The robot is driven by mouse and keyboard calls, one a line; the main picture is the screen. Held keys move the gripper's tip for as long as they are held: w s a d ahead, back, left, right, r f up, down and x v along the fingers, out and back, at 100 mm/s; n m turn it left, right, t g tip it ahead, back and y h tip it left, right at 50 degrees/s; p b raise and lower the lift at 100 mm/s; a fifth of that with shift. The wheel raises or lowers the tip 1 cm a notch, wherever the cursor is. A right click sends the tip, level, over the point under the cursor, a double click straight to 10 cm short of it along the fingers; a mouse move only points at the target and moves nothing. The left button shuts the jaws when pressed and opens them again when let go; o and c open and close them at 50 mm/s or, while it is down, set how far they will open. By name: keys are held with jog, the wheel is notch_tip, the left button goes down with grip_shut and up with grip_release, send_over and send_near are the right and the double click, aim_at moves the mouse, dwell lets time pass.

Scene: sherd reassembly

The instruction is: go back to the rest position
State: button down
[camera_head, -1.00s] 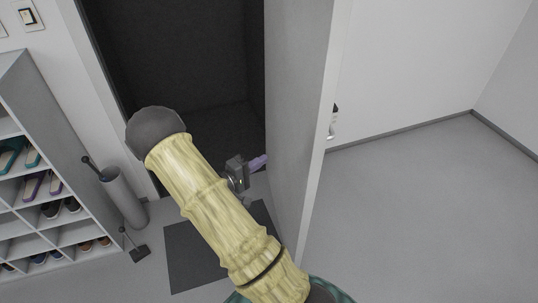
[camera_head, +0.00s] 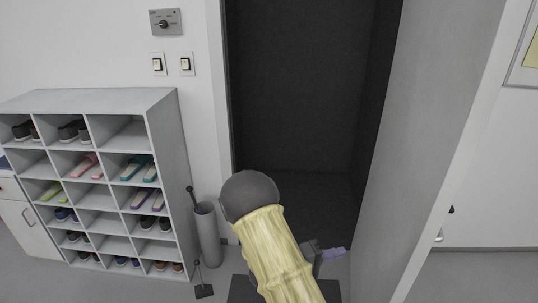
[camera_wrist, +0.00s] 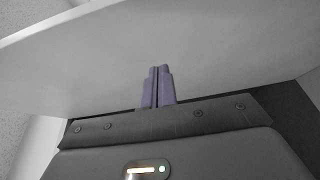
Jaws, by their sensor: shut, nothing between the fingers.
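My gripper (camera_wrist: 157,86) shows in the wrist view with its two purple fingers together and nothing between them. In the head view my gripper (camera_head: 334,253) shows small at the lower middle, partly hidden behind my yellow arm. It is in front of the dark doorway, left of the open door (camera_head: 440,130). In the wrist view the pale flat surface beyond the fingers looks like the door (camera_wrist: 220,50); I cannot tell whether they touch it.
A shoe rack (camera_head: 160,120) with several shoes stands left of the doorway (camera_head: 295,100). A grey cylindrical stand (camera_head: 207,235) is between them. A dark mat (camera_head: 243,290) lies on the floor. Switches (camera_head: 158,64) are on the wall. Floor shows free right of the door.

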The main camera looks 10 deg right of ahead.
jog(key=w+a+r+m+t+y+p, duration=0.1)
jog(key=w+a+r+t+y, duration=0.2)
jog(key=y, duration=0.4)
jog(key=w+a+r+t+y+p, duration=0.1)
jog(key=w+a+t+y, duration=0.2)
jog(key=a+y, duration=0.3)
jog(key=s+a+r+g+y+p, duration=0.1)
jog(key=s+a+r+g+y, duration=0.1)
jog(key=s, duration=0.7)
jog(key=s+a+r+g+y, duration=0.1)
jog(key=s+r+g+y, duration=0.1)
jog(key=s, duration=0.6)
jog(key=shift+s+a+r+g+y+p, duration=0.4)
jog(key=shift+r+g, duration=0.15)
jog(key=shift+g, duration=0.25)
